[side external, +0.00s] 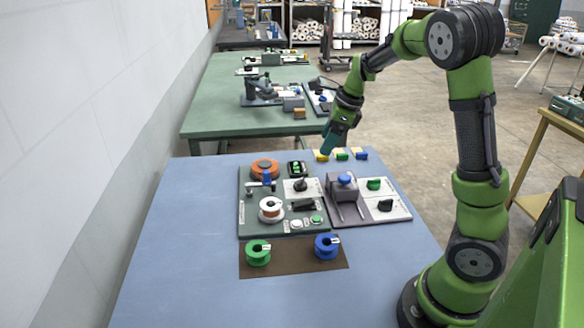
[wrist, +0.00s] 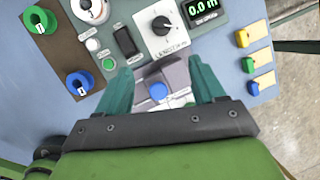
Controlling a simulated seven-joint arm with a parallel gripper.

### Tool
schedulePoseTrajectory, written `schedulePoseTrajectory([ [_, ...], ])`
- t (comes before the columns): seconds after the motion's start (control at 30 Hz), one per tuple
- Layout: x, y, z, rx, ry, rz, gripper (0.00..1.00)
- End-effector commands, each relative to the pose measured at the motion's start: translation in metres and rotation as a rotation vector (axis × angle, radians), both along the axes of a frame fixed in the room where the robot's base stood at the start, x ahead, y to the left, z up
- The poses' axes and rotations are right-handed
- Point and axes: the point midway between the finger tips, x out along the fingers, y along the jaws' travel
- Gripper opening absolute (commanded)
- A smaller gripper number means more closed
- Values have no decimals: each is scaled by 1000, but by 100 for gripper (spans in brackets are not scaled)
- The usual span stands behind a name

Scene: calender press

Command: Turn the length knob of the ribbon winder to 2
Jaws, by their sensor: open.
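The ribbon winder (side external: 244,222) is a dark green board with an orange spool, a white spool and controls. Its length knob (wrist: 161,25) is black on a white dial plate marked LENGTH m; it also shows in the side external view (side external: 301,184). The exact mark it points to is too small to read. The winder's display (wrist: 203,8) reads 0.0 m. My gripper (wrist: 160,66) is open and empty. In the wrist view its teal fingers are below the knob, apart from it. In the side external view my gripper (side external: 329,150) is raised behind the boards.
A grey press with a blue knob (side external: 345,179) stands right of the winder. Green (side external: 258,252) and blue (side external: 327,246) spools sit on a brown mat in front. Yellow, green and blue blocks (side external: 342,155) lie at the table's back edge. The table's left side is clear.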

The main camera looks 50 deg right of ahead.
Motion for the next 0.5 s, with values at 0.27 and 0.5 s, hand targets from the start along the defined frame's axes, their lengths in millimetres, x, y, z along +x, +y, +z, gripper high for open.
schedulePoseTrajectory([
  [0.27, 8, -1, 7, 108, -2, -257, 68],
  [0.5, 20, 2, -27, 109, 3, -258, 68],
])
